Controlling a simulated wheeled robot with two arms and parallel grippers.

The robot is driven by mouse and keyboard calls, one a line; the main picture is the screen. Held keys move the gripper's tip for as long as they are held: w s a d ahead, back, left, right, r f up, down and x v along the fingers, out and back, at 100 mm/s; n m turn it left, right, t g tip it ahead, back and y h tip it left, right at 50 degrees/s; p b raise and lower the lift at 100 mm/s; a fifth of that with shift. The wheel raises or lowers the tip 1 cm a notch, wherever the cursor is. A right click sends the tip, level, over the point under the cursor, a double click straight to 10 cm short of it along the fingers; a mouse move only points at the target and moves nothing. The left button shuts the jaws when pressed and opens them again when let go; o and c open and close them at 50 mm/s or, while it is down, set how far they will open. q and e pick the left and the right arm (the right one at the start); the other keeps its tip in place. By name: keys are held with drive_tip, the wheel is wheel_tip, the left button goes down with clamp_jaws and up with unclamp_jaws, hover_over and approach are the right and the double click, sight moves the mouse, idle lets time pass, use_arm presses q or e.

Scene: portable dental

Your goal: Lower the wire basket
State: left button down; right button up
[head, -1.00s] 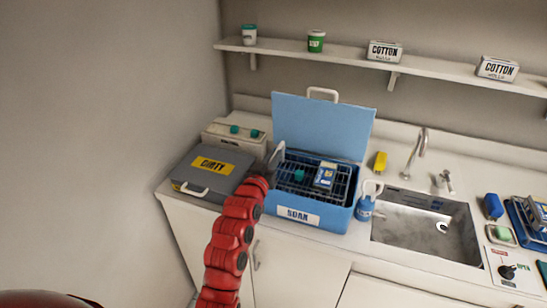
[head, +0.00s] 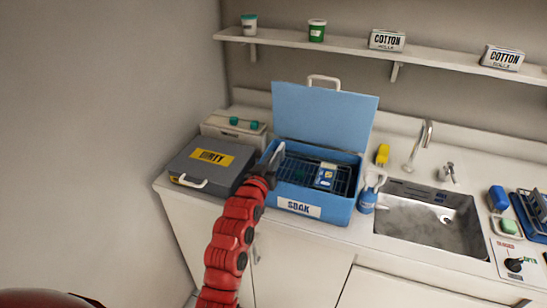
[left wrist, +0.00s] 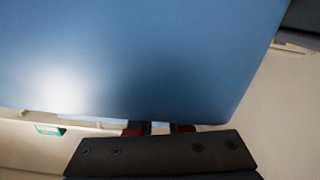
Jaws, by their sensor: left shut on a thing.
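The dark wire basket (head: 298,172) sits inside the blue SOAK box (head: 300,208), its top near the box rim. A blue and white packet (head: 325,176) lies in it. My left gripper (head: 271,168) is at the box's left edge, shut on the basket's pale upright handle (head: 278,153). In the left wrist view, the fingers (left wrist: 158,129) show at the bottom, and the blue lid (left wrist: 150,60) fills most of the picture. The lid stands open in the head view. How far the basket is from the box floor is hidden. My right gripper is out of view.
A grey DIRTY case (head: 208,168) stands close on the left, with a pale box (head: 234,131) behind it. A blue bottle (head: 368,196) stands right of the SOAK box, before the sink (head: 425,222). A shelf (head: 350,47) runs above.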

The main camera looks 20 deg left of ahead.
use_arm(q)
drive_tip(key=c, duration=0.9)
unclamp_jaws()
drive_tip(key=shift+d+r, duration=0.15)
drive_tip(key=shift+s, duration=0.1)
drive_tip(key=shift+s, duration=0.3)
drive_tip(key=s, duration=0.5)
drive_tip(key=s+p, duration=0.1)
drive_tip(key=s, duration=1)
drive_tip(key=shift+s+a+p, duration=0.3)
drive_tip(key=shift+a+p, duration=0.05)
drive_tip(key=shift+p, duration=0.05)
